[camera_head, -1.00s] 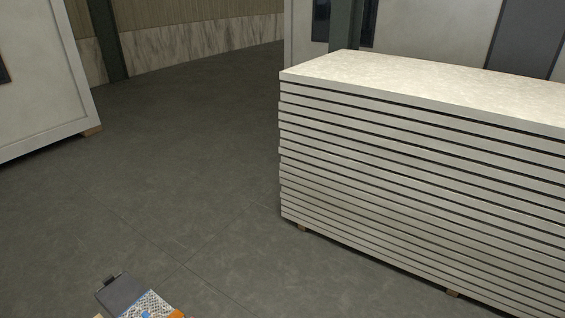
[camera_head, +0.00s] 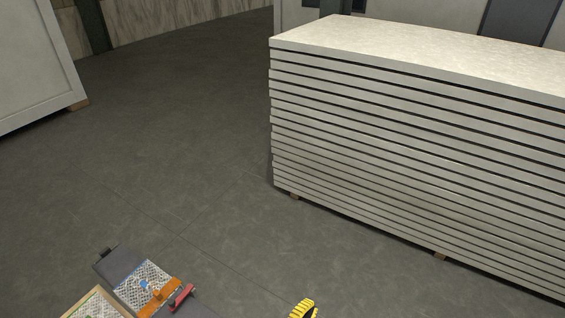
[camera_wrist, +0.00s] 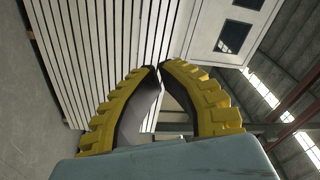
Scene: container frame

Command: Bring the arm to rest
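My gripper (camera_wrist: 158,68) fills the lower middle of the wrist view. Its two yellow ribbed fingers curve inward and their tips meet, or very nearly so. I see nothing held between the tips; the grey area between the fingers looks like a finger's inner face. In the head view, a yellow and black part of my gripper (camera_head: 303,308) shows at the bottom edge, right of centre. The rest of my arm is out of that view.
A tall stack of white panels (camera_head: 400,160) stands on wooden blocks at the right. A large pale panel (camera_head: 30,60) stands at the far left. The grey floor between is clear.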

